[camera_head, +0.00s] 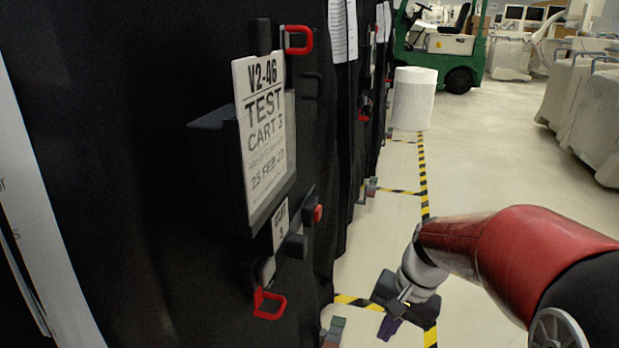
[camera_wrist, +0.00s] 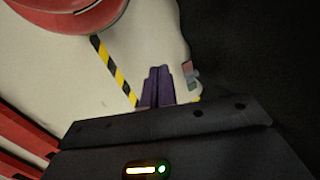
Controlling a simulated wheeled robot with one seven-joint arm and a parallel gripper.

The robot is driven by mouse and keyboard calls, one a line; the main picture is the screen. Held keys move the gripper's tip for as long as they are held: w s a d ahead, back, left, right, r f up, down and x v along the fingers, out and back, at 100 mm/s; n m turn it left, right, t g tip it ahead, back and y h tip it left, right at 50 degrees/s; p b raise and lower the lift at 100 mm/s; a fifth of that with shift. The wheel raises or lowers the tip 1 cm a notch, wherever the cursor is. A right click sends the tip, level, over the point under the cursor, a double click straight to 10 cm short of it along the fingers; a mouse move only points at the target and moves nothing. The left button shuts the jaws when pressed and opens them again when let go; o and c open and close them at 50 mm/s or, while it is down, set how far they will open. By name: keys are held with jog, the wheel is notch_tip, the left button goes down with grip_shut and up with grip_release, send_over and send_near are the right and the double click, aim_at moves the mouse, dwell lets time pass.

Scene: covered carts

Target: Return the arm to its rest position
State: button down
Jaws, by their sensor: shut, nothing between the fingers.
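My arm, with a red and black link, reaches in from the right in the head view. My gripper (camera_head: 388,326) hangs low over the pale floor, to the right of the black covered cart (camera_head: 130,130). In the wrist view the two purple fingers of my gripper (camera_wrist: 158,75) stand side by side, closed together with nothing seen between them. The gripper is apart from the cart.
The cart carries a sign (camera_head: 264,130), a lower red handle (camera_head: 269,304) and an upper red handle (camera_head: 298,40). Yellow and black tape (camera_head: 423,180) marks the floor. A white cylinder (camera_head: 414,98) and a green vehicle (camera_head: 440,45) stand farther back. Open floor lies right of the tape.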

jog(key=s+r+n+t+h+p, duration=0.3)
jog(key=s+r+n+t, duration=0.2)
jog(key=s+r, duration=0.6)
jog(key=shift+d+r+t, duration=0.45)
jog(key=shift+r+t, duration=0.15)
jog(key=shift+r, duration=0.25)
